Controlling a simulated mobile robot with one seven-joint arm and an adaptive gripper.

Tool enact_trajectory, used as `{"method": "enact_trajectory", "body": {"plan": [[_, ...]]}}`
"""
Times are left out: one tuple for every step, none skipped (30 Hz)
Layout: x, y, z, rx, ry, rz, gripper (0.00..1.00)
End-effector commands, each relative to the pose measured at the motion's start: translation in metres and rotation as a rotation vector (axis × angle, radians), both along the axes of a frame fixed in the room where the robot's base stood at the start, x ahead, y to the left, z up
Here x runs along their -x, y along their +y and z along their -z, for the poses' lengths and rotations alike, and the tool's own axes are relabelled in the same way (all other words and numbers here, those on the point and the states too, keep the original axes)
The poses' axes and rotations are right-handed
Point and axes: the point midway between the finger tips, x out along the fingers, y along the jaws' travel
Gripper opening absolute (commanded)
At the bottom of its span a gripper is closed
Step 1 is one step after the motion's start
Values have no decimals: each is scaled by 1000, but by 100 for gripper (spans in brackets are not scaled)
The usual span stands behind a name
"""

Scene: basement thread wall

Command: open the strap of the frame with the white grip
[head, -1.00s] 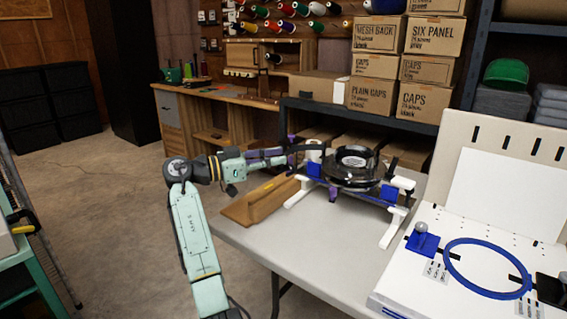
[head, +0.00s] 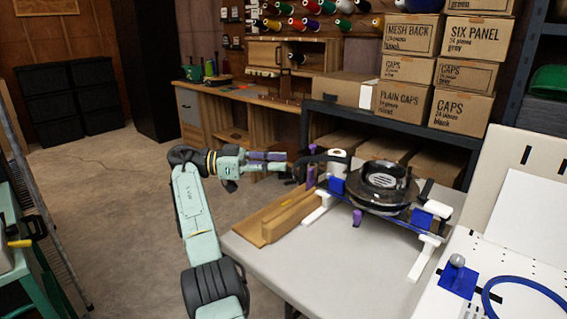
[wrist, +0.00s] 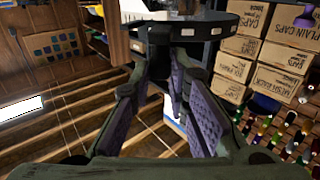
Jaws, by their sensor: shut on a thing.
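A black round cap frame (head: 385,190) sits on a stand with blue blocks and white feet on the grey table. A white part (head: 338,156) shows at its left side; I cannot tell whether it is the grip. A black strap-like piece (head: 316,158) reaches left from there to my gripper (head: 290,166). In the wrist view the frame's dark slotted rim (wrist: 225,23) crosses the top. My gripper's purple-padded fingers (wrist: 167,68) close around a dark piece just below the rim. The exact contact is hidden between the fingertips.
A wooden block (head: 275,218) lies on the table (head: 300,265) left of the stand. A white board with a blue hoop (head: 525,300) is at the right front. Cardboard boxes (head: 405,105) on a shelf stand behind. The floor left of the table is clear.

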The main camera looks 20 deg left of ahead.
Motion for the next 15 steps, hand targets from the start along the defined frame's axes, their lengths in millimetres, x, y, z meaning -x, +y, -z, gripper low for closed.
{"method": "enact_trajectory", "body": {"plan": [[-1, -1, 1, -2, 4, 3, 0], [0, -1, 2, -2, 4, 3, 0], [0, 0, 2, -2, 4, 4, 0], [0, 0, 2, -2, 4, 4, 0], [0, 0, 2, -2, 4, 4, 0], [0, 0, 2, -3, 5, 4, 0], [0, 0, 2, -3, 5, 4, 0], [0, 0, 2, -3, 5, 4, 0], [0, 0, 2, -3, 5, 4, 0], [0, 0, 2, -3, 5, 4, 0], [0, 0, 2, -3, 5, 4, 0], [0, -1, 2, -3, 5, 4, 0], [0, -1, 2, -3, 5, 4, 17], [0, -1, 2, -3, 5, 4, 19], [0, -1, 2, -3, 5, 3, 22]]}}
